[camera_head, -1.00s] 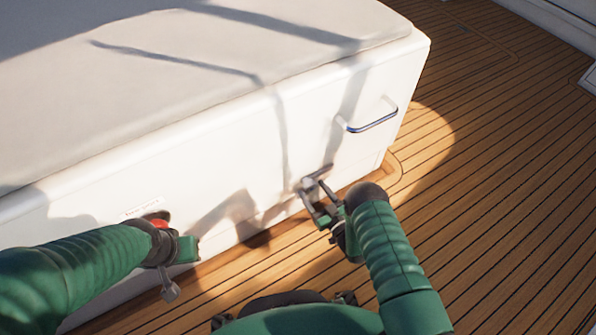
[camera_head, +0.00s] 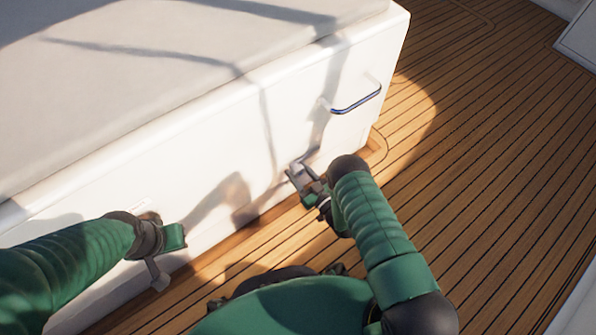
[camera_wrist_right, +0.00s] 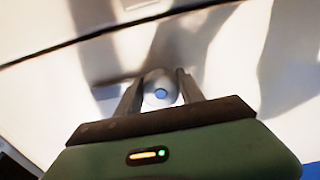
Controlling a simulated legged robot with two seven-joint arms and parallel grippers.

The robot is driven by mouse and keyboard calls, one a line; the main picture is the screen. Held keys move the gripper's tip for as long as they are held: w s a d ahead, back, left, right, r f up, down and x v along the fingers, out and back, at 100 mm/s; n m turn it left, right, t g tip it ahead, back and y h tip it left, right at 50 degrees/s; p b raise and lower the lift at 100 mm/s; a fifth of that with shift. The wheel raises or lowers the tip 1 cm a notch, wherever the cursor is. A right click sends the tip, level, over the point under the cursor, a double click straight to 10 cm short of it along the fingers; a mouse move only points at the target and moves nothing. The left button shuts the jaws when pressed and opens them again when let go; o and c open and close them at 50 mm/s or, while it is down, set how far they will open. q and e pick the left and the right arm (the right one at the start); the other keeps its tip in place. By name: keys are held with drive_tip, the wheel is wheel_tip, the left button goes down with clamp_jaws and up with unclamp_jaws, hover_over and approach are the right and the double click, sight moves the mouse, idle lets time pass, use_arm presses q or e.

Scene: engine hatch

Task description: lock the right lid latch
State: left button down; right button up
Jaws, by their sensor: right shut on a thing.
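A thin bar (camera_wrist_right: 118,89) lies left of the fitting in the wrist view. My left gripper (camera_head: 168,252) is by the box front at lower left; its finger opening is unclear.
The white box (camera_head: 215,160) has a pale cushioned lid (camera_head: 170,70) and a blue-tinted metal handle (camera_head: 356,101) above and right of the latch. Teak planking (camera_head: 480,170) to the right is clear. Hard shadows cross the box front.

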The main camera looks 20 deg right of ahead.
drive_tip(key=shift+m, duration=0.4)
drive_tip(key=m+p, duration=0.1)
drive_tip(key=m, duration=0.1)
drive_tip(key=shift+r+m+p, duration=0.1)
drive_tip(key=shift+m+p, duration=0.2)
drive_tip(key=m+p, duration=0.1)
drive_tip(key=m, duration=0.3)
drive_tip(key=shift+m, duration=0.3)
drive_tip(key=m, duration=0.4)
drive_tip(key=shift+m, duration=0.3)
drive_tip(key=m, duration=0.5)
drive_tip(key=shift+d+b, duration=0.1)
drive_tip(key=shift+b, duration=0.3)
drive_tip(key=shift+m, duration=0.3)
drive_tip(key=o, duration=1.2)
drive_tip(key=shift+o, duration=0.6)
